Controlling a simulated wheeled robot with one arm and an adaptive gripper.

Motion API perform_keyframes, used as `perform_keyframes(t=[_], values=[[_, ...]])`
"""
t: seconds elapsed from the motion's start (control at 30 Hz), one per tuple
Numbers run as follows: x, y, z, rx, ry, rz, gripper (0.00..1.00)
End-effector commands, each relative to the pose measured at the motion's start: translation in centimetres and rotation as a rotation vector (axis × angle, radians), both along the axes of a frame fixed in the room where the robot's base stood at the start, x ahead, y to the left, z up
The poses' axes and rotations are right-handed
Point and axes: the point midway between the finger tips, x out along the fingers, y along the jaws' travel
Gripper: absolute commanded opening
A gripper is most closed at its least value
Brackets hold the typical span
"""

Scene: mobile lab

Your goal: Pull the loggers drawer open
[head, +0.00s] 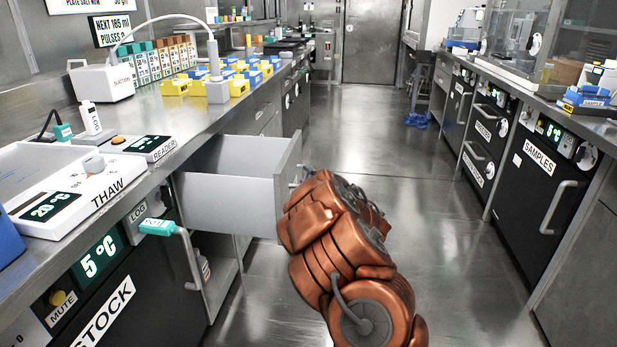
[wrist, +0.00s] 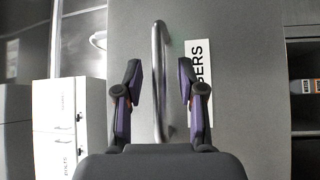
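The loggers drawer (head: 228,200) stands pulled out from the left bench over the aisle. Its grey inside walls show, and the visible part looks empty. In the wrist view its front (wrist: 235,100) carries a label (wrist: 198,80) of which "GERS" is readable, and a silver bar handle (wrist: 158,50). My gripper (wrist: 160,80) has its two fingers apart, one on each side of the handle, with visible gaps to it.
An open shelf with a bottle (head: 203,265) lies below the drawer. The aisle floor (head: 360,120) is clear towards the back; the SAMPLES unit (head: 535,190) lines the right side.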

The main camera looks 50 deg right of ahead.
Motion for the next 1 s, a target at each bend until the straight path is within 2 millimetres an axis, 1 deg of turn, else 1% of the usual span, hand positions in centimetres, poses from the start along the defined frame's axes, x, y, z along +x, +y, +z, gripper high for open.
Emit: perform_keyframes(t=[0.17, 0.3, 0.6, 1.0], values=[[-2.0, 0.3, -0.3, 0.0, 0.0, -0.001, 0.39], [-4.2, 0.7, -0.7, 0.002, 0.003, -0.003, 0.39], [-8.2, 1.4, -1.1, 0.0, 0.003, -0.004, 0.39], [-10.1, 1.5, -1.3, 0.004, 0.002, -0.009, 0.39]])
